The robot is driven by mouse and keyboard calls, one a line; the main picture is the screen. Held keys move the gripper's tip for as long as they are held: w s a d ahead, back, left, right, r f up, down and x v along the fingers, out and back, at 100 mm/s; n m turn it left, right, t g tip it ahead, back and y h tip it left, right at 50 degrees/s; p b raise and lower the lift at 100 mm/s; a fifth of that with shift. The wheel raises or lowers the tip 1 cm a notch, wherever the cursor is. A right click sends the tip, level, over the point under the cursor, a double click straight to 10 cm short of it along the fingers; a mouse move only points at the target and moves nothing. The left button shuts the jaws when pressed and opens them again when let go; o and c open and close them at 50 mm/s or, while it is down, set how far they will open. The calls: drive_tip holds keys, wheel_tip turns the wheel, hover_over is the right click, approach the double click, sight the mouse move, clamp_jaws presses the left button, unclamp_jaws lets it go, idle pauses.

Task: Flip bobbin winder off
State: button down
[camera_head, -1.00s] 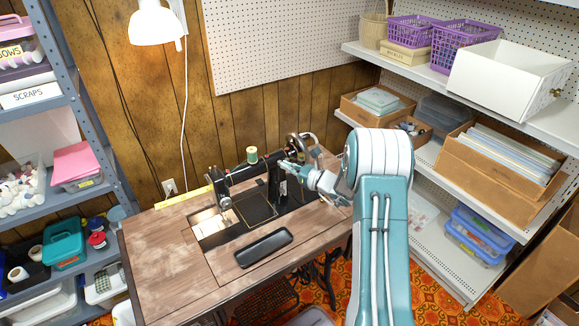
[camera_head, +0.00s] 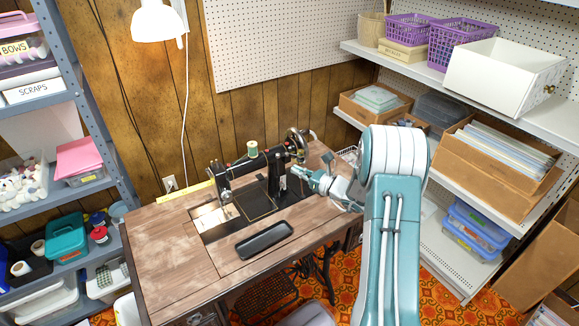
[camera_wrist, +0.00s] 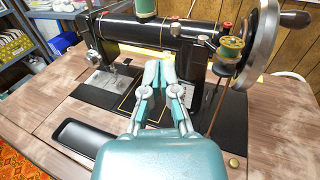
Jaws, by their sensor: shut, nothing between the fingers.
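The black treadle sewing machine (camera_head: 250,165) stands on the wooden table. In the wrist view its arm (camera_wrist: 165,33) runs across the top, with a large handwheel (camera_wrist: 262,35) at the right end. The bobbin winder (camera_wrist: 228,60) sits beside the handwheel, with a wound bobbin (camera_wrist: 231,46); its lever position is too small to tell. My gripper (camera_wrist: 158,68) is shut and empty, in front of the machine's pillar and left of the winder, apart from it. In the head view my gripper (camera_head: 297,172) is just right of the pillar, below the handwheel (camera_head: 298,145).
A dark oblong tray (camera_head: 264,240) lies on the table (camera_head: 165,245) in front of the machine. A green thread spool (camera_wrist: 146,8) stands on the machine's arm. Shelves with boxes (camera_head: 500,155) stand at the right. The table's left part is clear.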

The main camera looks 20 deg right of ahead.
drive_tip(key=a+v, duration=0.1)
drive_tip(key=v, duration=0.6)
drive_tip(key=shift+s+d, duration=0.2)
drive_tip(key=shift+s, duration=0.25)
drive_tip(key=s+a+r+n+g+y, duration=0.1)
drive_tip(key=s+a+r+n+g, duration=0.5)
drive_tip(key=a, duration=0.3)
drive_tip(key=s+a+r+n+g, duration=0.5)
drive_tip(key=s+a+n, duration=0.1)
drive_tip(key=a+n, duration=0.25)
drive_tip(key=s+r+n+h, duration=0.3)
drive_tip(key=s+n+h, duration=0.2)
drive_tip(key=s+n, duration=0.2)
drive_tip(key=s+r+n+t+h, duration=0.1)
drive_tip(key=s+r+n+h, duration=0.2)
drive_tip(key=s+n+h, duration=0.2)
drive_tip(key=s+d+n, duration=0.1)
drive_tip(key=s+n, duration=0.2)
drive_tip(key=s, duration=0.2)
drive_tip(key=shift+s+t+h, duration=0.3)
drive_tip(key=shift+h, duration=0.1)
